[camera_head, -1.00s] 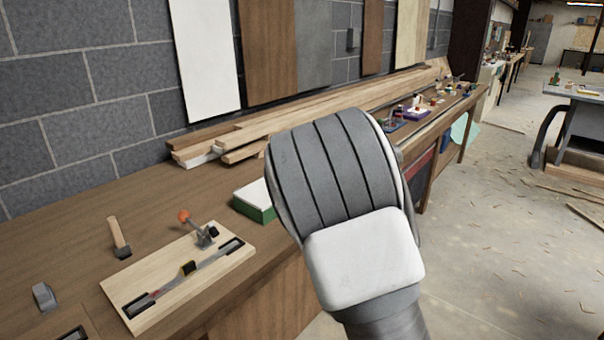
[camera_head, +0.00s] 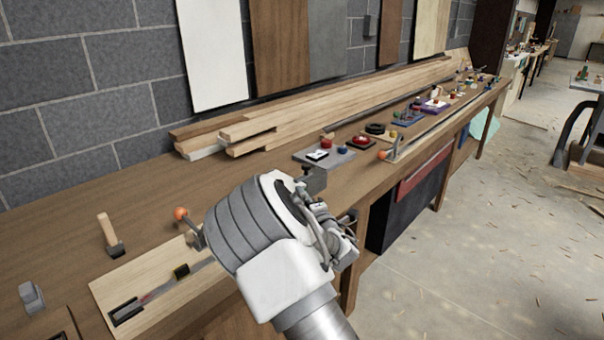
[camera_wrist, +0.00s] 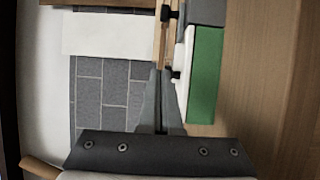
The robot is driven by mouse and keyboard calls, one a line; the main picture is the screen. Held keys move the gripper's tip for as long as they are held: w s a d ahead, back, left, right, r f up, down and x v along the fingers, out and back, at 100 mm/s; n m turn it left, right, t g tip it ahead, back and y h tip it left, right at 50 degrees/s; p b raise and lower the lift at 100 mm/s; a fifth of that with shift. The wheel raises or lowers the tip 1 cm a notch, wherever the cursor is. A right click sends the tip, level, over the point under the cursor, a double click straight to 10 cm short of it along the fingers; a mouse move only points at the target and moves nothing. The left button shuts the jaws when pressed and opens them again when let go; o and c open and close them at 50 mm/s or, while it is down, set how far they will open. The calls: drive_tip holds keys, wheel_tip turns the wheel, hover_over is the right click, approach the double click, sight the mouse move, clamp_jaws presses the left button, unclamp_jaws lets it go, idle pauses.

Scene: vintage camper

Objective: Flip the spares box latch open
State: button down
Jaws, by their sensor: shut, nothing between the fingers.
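The green box with a white lid shows in the wrist view: its green side (camera_wrist: 205,75) is right of my fingertips and its white lid (camera_wrist: 186,48) faces left. I take it for the spares box. My gripper (camera_wrist: 160,75) is shut and empty, its tips beside the lid edge. A small dark piece (camera_wrist: 176,74) sits at the lid by the tips; I cannot tell whether it is the latch or whether the fingers touch it. In the head view my arm hides the box and its latch.
A wooden board with a slider (camera_head: 181,271) and an orange-knobbed lever (camera_head: 181,213) lies left of my arm. A hammer (camera_head: 110,238) lies farther left. A grey plate with small parts (camera_head: 324,157) is beyond my wrist. Stacked planks (camera_head: 290,115) line the wall.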

sight(309, 168)
drive_tip(key=x, duration=0.9)
drive_tip(key=shift+w+a, duration=0.15)
drive_tip(key=shift+w, duration=0.2)
drive_tip(key=shift+w+d, duration=1.1)
drive_tip(key=shift+d, duration=0.1)
drive_tip(key=shift+w+d, duration=0.25)
drive_tip(key=shift+d, duration=0.05)
drive_tip(key=shift+f, duration=0.1)
drive_tip(key=shift+w+d+f+b, duration=0.1)
drive_tip(key=shift+w+d+b, duration=0.5)
drive_tip(key=shift+w+d, duration=0.55)
drive_tip(key=shift+w, duration=0.3)
